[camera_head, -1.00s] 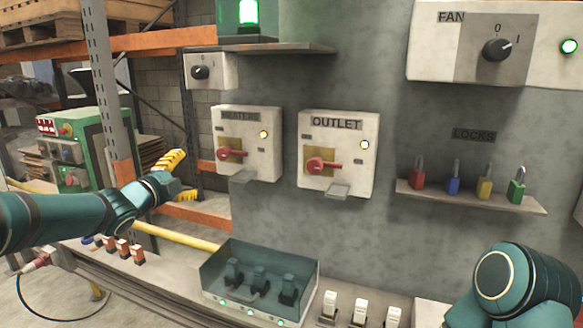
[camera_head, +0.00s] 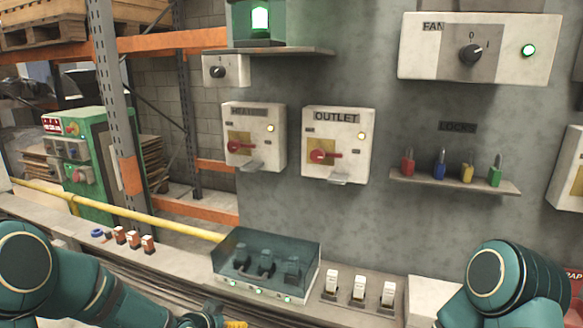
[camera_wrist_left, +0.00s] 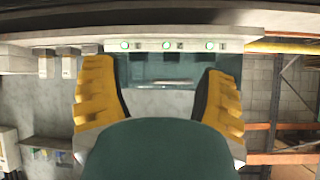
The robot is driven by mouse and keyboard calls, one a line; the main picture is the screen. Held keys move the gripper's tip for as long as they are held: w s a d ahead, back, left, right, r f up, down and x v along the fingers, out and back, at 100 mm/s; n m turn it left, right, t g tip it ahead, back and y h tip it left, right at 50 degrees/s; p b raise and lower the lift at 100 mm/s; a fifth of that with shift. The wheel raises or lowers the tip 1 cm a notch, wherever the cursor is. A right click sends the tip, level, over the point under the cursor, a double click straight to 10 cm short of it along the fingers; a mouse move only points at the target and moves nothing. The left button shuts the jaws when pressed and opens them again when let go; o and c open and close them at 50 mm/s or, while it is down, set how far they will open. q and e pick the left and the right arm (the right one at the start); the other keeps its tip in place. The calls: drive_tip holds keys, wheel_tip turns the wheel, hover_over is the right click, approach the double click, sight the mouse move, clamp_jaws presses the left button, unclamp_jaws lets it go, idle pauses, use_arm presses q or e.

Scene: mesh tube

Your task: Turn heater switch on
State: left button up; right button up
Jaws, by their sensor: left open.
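The heater box (camera_head: 273,150) hangs on the grey wall, its label faint. Its red rotary handle (camera_head: 237,147) lies roughly horizontal on a yellow plate, and a small yellowish lamp is lit at its upper right. My left gripper (camera_head: 235,324) is low at the bottom edge of the head view, with only a yellow fingertip showing, well below the box. In the left wrist view my left gripper (camera_wrist_left: 160,75) has its yellow fingers wide apart, with nothing between them. The upside-down wrist view faces the clear-covered console. My right gripper is out of view.
The outlet box (camera_head: 361,160) is right of the heater box. A teal see-through cover (camera_head: 300,250) encloses black switches on the ledge below. White switches (camera_head: 359,289) stand to its right. A padlock shelf (camera_head: 450,183) and fan panel (camera_head: 430,55) are on the right wall.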

use_arm(q)
drive_tip(key=s+d+f+n+g, duration=0.3)
drive_tip(key=s+f, duration=0.5)
drive_tip(key=s, duration=0.4)
drive_tip(key=s+d+f+n+g, duration=0.3)
drive_tip(key=s+f+n+g, duration=0.2)
drive_tip(key=s+f, duration=0.3)
drive_tip(key=s, duration=0.4)
drive_tip(key=shift+s+d+y, duration=0.15)
drive_tip(key=shift+s+y, duration=0.15)
drive_tip(key=shift+s, duration=0.05)
